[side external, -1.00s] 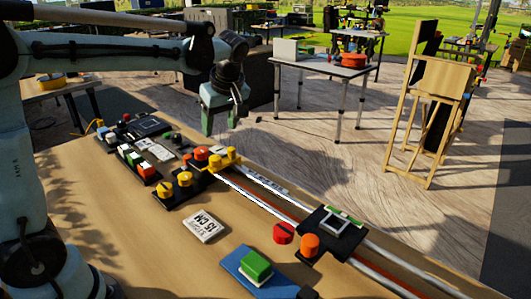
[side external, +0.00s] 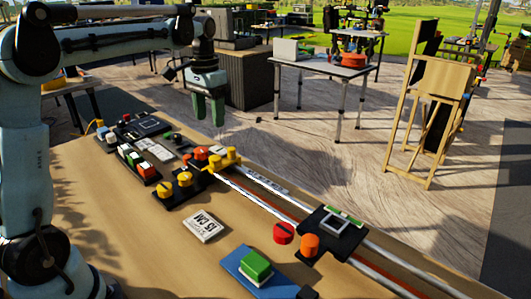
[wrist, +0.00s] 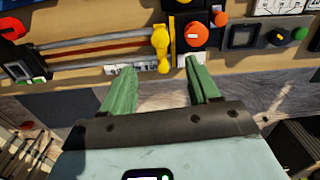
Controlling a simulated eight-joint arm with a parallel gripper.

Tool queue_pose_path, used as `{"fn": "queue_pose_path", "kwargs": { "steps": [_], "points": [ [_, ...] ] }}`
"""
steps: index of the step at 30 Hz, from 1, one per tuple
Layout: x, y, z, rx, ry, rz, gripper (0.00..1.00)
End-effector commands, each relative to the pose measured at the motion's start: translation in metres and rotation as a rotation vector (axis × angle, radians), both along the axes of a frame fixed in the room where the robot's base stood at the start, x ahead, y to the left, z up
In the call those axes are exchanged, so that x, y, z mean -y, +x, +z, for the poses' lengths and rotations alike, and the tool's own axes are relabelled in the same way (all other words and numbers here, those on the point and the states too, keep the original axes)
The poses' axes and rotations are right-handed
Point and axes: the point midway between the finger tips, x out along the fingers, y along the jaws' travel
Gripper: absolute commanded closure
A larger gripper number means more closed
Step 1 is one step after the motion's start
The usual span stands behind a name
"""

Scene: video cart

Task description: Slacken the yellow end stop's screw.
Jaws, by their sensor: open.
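A red knob (side external: 201,154) stands just left of the end stop. Yellow knobs (side external: 185,179) on black blocks are close in front. A black carriage (side external: 345,241) sits farther along the rails. A white 15 CM card (side external: 203,226) and green block (side external: 255,265) lie nearer.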

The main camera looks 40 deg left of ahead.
Motion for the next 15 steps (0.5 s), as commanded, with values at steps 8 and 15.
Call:
{"fn": "queue_pose_path", "kwargs": {
  "steps": [8,15],
  "points": [
    [-0.001,0.000,-0.018,0.000,-0.008,-0.029,0.39],
    [-0.001,0.000,-0.058,0.000,-0.007,-0.028,0.39]
  ]
}}
